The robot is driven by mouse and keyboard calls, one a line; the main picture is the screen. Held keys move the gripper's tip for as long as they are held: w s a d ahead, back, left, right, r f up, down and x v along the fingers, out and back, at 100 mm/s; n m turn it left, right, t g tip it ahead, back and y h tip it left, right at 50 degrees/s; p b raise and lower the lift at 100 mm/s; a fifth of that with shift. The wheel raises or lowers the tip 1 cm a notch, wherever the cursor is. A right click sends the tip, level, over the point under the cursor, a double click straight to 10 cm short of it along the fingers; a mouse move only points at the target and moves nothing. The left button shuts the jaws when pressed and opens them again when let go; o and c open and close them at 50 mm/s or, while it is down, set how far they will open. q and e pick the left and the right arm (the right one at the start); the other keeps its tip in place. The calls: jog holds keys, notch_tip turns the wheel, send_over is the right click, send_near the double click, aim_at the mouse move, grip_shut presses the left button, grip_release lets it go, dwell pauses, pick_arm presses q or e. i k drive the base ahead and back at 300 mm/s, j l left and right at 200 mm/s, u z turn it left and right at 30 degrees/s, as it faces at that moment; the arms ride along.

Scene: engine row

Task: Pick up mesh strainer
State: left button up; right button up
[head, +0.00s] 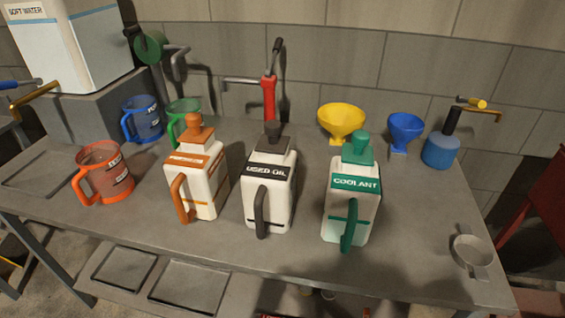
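A small round grey dish-like piece (472,252) with flat tabs lies at the right front corner of the workbench. It looks like the mesh strainer, but its mesh is too small to make out. It lies apart from the other things, close to the bench's right edge. Neither of my grippers is in the head view.
The grey workbench (300,258) holds orange-labelled, used oil (268,190) and coolant (350,200) jugs in the middle. Yellow (341,121) and blue (404,130) funnels and a blue pump bottle (440,150) stand behind. Orange, blue and green pitchers stand left. Bench is clear around the dish.

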aim_at(470, 252)
jog(key=l+z, duration=0.15)
jog(key=z, duration=1.35)
jog(key=i+l+u, duration=0.1)
jog(key=l, duration=0.25)
jog(key=i+l, duration=0.1)
jog(key=l, duration=0.25)
jog(key=l+u, duration=0.15)
jog(key=l, duration=0.2)
jog(key=i, duration=0.05)
